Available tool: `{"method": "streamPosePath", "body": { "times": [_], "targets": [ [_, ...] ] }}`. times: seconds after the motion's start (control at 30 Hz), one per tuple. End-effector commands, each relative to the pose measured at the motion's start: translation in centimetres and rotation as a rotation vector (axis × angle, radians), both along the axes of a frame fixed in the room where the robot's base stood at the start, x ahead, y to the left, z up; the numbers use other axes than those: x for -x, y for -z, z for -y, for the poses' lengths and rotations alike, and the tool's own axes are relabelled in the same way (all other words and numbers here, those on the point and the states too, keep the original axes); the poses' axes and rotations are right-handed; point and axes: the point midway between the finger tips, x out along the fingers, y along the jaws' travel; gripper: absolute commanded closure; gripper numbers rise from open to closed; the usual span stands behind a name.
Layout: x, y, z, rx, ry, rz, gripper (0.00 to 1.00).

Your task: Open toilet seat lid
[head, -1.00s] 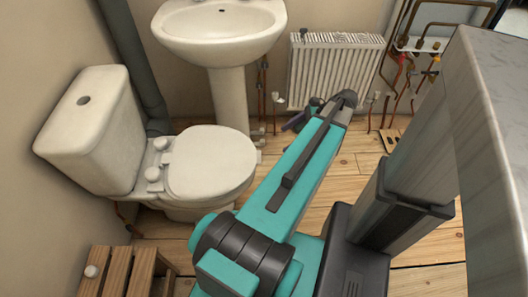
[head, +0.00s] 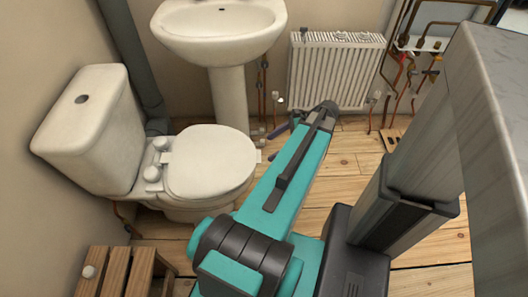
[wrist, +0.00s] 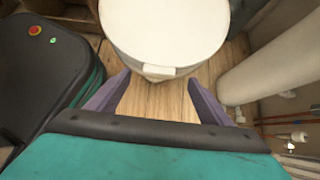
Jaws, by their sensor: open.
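The toilet (head: 190,212) stands at the left in the head view, with its white lid (head: 211,160) down flat over the bowl. In the wrist view the round lid (wrist: 165,28) fills the top middle, with a small pale tab (wrist: 156,72) on its near edge. My gripper (wrist: 155,95) is open and empty, its two purple fingers spread with bare floor between them. The tab lies ahead of the gap, apart from the fingers. In the head view my gripper (head: 274,143) is right of the lid's front edge, partly hidden by my arm.
The cistern (head: 90,125) is behind the lid against the wall. A pedestal basin (head: 220,35) and a radiator (head: 336,70) stand at the back, with copper pipes (head: 405,75) at the right. A wooden stool (head: 120,272) is at the lower left. Plank floor (head: 352,170) is clear to the right.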

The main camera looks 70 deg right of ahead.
Motion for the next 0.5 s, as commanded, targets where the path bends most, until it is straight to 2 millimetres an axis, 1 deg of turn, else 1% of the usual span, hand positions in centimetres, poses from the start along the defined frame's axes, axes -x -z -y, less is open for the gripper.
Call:
{"method": "streamPosePath", "body": {
  "times": [0.03,0.3,0.5],
  "targets": [
    [-0.5,0.7,-0.3,-0.002,-0.001,0.0,0.27],
    [-2.9,3.2,-1.2,-0.002,-0.001,0.0,0.27],
    [-3.9,4.2,-1.5,0.0,0.0,0.001,0.27]
  ]
}}
